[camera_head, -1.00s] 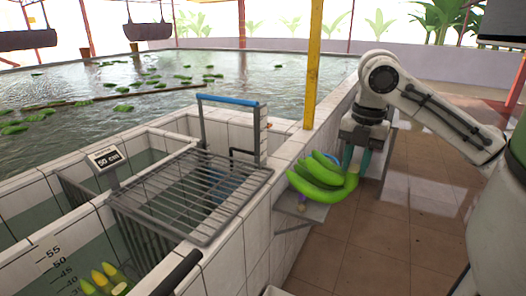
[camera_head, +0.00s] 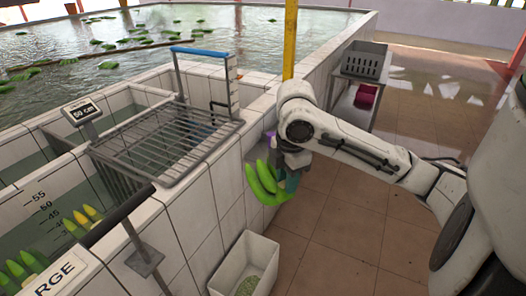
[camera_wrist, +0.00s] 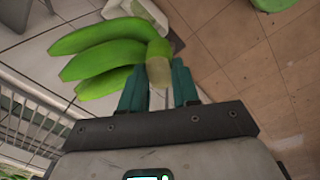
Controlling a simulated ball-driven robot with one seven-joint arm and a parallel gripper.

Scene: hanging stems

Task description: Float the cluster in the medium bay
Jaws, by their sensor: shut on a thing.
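A green banana cluster (camera_head: 262,184) hangs from my gripper (camera_head: 290,180), outside the white tiled wall and over the floor side. In the wrist view the cluster (camera_wrist: 105,48) has its fingers pointing left, and its pale stem end sits between the teal jaws of my gripper (camera_wrist: 158,82), which are shut on it. The front-left bay (camera_head: 50,215) has a depth scale and a sign ending in "RGE"; yellow and green bananas show in it. A metal grate gate (camera_head: 165,145) with a blue bar stands at the bays behind. No bay label reading medium is legible.
A white bin (camera_head: 225,279) with green bits stands on the floor below the cluster. A yellow post (camera_head: 290,40) rises by the wall. A grey crate (camera_head: 367,60) sits on a stand at the back. The large pool lies beyond, and tiled floor is open to the right.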

